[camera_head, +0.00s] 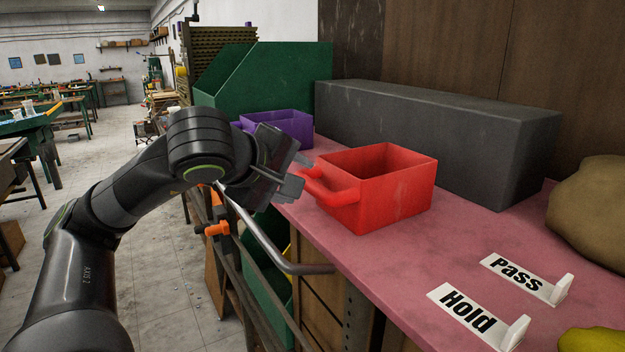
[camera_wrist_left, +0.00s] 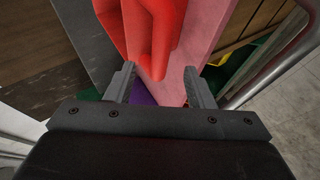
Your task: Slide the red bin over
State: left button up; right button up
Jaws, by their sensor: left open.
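The red bin (camera_head: 395,190) stands upright and looks empty on the pink bench top (camera_head: 460,237), in front of a long grey block. A red handle loop sticks out from its left side. My left gripper (camera_head: 300,172) is open at that handle. In the left wrist view the red handle (camera_wrist_left: 155,45) reaches down between the two open fingers (camera_wrist_left: 162,85); I cannot tell whether either finger touches it. My right gripper is not in view.
The grey block (camera_head: 440,130) lies behind the bin. A purple bin (camera_head: 285,127) stands at the far left end. "Pass" (camera_head: 518,275) and "Hold" (camera_head: 470,315) signs stand at the front right. A metal rail (camera_head: 265,240) runs below the bench edge. Bench top between bin and signs is clear.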

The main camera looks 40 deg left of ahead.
aim_at(310, 185)
pick_arm(q)
jog(key=p+x, duration=0.2)
jog(key=x, duration=0.4)
jog(key=shift+p+x, duration=0.35)
jog(key=shift+x, duration=0.5)
jog(key=shift+f, duration=0.1)
grip_shut()
